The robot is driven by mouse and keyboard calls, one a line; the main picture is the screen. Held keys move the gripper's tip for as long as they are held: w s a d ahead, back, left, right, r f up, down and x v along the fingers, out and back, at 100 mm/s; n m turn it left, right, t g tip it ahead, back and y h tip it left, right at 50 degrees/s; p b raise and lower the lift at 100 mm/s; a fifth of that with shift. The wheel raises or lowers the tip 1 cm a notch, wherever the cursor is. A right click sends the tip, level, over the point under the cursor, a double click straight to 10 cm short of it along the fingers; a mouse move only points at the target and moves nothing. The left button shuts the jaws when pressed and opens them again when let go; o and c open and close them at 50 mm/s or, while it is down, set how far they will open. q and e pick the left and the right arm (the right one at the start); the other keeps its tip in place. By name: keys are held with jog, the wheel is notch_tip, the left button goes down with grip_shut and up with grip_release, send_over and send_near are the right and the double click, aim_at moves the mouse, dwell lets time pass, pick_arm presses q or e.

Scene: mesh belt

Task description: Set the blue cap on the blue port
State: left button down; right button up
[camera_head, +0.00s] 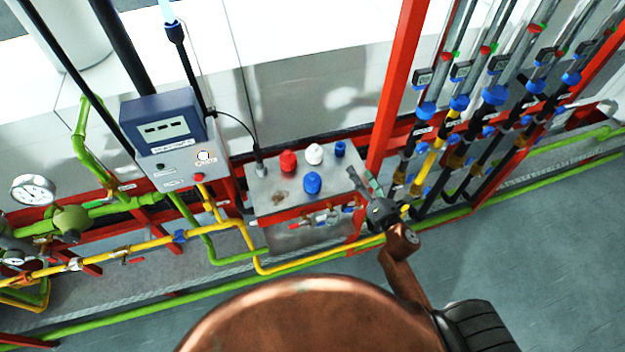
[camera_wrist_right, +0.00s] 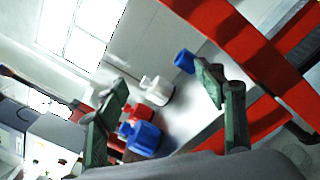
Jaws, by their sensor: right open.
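A blue cap (camera_head: 312,183), wide with a narrower knob, stands upright near the front of a grey metal box top (camera_head: 270,185). It also shows in the right wrist view (camera_wrist_right: 143,138), low between the fingers. A smaller plain blue cylinder (camera_head: 340,148) stands at the box's back right corner and looks like the blue port; it also shows in the wrist view (camera_wrist_right: 184,62). My right gripper (camera_head: 370,183) is open and empty at the box's right end, apart from both blue pieces. Its green fingers show spread in the wrist view (camera_wrist_right: 161,79). My left gripper is not in view.
A red piece (camera_head: 288,161) and a white piece (camera_head: 314,153) stand beside the blue ones. A brown round spot (camera_head: 280,196) lies at the front left. A red post (camera_head: 395,90) rises close behind the right gripper. A control box (camera_head: 165,140) stands left.

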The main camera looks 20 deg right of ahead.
aim_at(306, 175)
jog(key=a+n+y, duration=0.1)
jog(key=a+n, duration=0.1)
jog(key=a+n+y, duration=0.2)
jog(key=n, duration=0.1)
jog(key=a+f+n+g+y, duration=0.1)
jog(key=a+n+y, duration=0.1)
jog(key=shift+w+n, duration=0.25)
jog(key=shift+n, duration=0.15)
jog(key=a+n+y, duration=0.1)
jog(key=n, duration=0.1)
jog(key=a+f+n+g+y, duration=0.1)
jog(key=a+n, duration=0.1)
jog(key=s+a+f+n+g+y, duration=0.1)
jog(key=shift+a+n, duration=0.2)
jog(key=shift+n, duration=0.2)
jog(key=p+x, duration=0.1)
jog(key=x, duration=0.2)
jog(key=p+x, duration=0.2)
jog(key=x, duration=0.2)
jog(key=shift+s+a+f, duration=0.2)
jog(key=shift+s+a, duration=0.1)
jog(key=shift+a, duration=0.05)
jog(key=shift+w+a+f, duration=0.1)
jog(key=shift+w+a, duration=0.15)
jog(key=shift+w, duration=0.05)
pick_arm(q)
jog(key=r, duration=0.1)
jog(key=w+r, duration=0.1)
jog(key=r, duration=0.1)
